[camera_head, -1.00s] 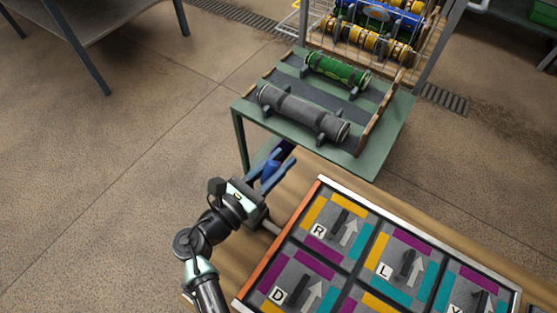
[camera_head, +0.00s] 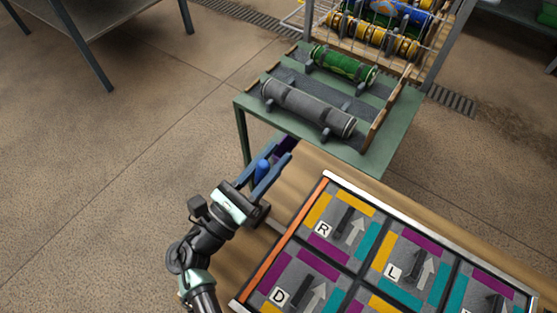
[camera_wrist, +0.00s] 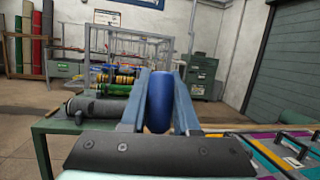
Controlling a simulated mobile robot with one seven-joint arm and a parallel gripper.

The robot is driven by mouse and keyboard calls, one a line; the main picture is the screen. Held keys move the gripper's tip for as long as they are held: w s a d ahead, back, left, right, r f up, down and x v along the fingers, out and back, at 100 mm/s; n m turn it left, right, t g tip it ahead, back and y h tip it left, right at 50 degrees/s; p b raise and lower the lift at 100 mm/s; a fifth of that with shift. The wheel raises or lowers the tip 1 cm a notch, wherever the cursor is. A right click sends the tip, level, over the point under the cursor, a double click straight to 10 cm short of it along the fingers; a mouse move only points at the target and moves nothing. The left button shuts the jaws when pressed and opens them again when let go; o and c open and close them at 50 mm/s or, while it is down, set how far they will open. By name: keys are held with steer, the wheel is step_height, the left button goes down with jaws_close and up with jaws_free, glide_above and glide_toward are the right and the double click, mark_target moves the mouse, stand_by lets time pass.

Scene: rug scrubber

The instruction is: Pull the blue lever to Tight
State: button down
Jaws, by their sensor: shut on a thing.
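The blue lever (camera_head: 262,167) stands at the left end of the wooden bench, left of the panel of lettered tiles. My gripper (camera_head: 271,168) is shut on the lever's rounded blue handle. In the wrist view the handle (camera_wrist: 158,101) stands between the two blue-grey fingers (camera_wrist: 160,100). The lever's base and any Tight marking are hidden or out of view.
A panel (camera_head: 319,184) of coloured tiles with black handles and arrows lies right of my gripper. A green table (camera_head: 242,103) with a grey roll (camera_head: 307,108) and a green roll (camera_head: 343,65) stands behind. Open floor lies to the left.

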mark_target(260, 173)
steer(key=shift+s+a+r+t+h+b, duration=0.25)
steer(key=shift+s+a+t+h+b, duration=0.25)
steer(key=shift+b, duration=0.2)
steer(key=shift+s+a+r+t+h+b, duration=0.25)
steer(key=shift+s+a+t+h+b, duration=0.1)
steer(key=shift+s+t+h+b, duration=0.25)
steer(key=c, duration=0.7)
jaws_free()
steer(key=shift+o, duration=0.2)
steer(key=shift+s+a+f, duration=0.1)
steer(key=shift+s, duration=0.05)
steer(key=s+a, duration=0.9)
steer(key=shift+f, duration=0.2)
